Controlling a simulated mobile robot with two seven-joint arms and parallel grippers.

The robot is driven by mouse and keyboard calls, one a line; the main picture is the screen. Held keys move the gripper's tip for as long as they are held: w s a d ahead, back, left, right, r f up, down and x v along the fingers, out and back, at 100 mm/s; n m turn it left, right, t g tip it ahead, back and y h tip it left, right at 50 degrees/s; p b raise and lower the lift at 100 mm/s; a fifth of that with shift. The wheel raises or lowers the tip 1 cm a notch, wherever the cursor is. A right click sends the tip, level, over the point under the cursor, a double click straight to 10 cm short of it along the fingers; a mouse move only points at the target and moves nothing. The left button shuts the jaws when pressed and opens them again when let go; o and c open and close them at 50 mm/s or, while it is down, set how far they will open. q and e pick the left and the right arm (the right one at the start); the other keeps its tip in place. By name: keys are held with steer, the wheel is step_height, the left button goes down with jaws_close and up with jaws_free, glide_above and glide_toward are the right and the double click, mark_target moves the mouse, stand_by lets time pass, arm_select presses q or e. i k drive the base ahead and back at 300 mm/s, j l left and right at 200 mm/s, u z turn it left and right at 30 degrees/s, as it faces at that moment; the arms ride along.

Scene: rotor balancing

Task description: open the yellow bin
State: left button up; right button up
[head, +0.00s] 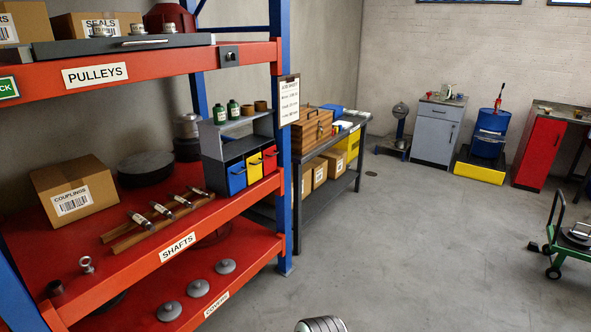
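The yellow bin (254,168) sits in a small grey bin rack (222,140) at the right end of the red shelf labelled SHAFTS. It is the middle one of three, with a blue bin (237,178) on its left and a red bin (270,159) on its right. Its front looks level with its neighbours and it appears pushed in. Neither of my grippers shows in the head view, and nothing touches the bin.
A blue shelf upright (285,200) stands just right of the rack. Green bottles (233,109) stand on top of the rack. Shafts (160,208) and a COUPLINGS box (73,190) lie to the left on the shelf. The floor (400,260) in front is clear.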

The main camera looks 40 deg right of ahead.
mark_target(249, 167)
steer(key=z, duration=1.15)
steer(key=i+u, duration=0.2)
steer(key=i, duration=0.4)
steer(key=i+l+u, duration=0.2)
steer(key=i, duration=0.35)
steer(key=i+l+u, duration=0.2)
steer(key=i, duration=0.4)
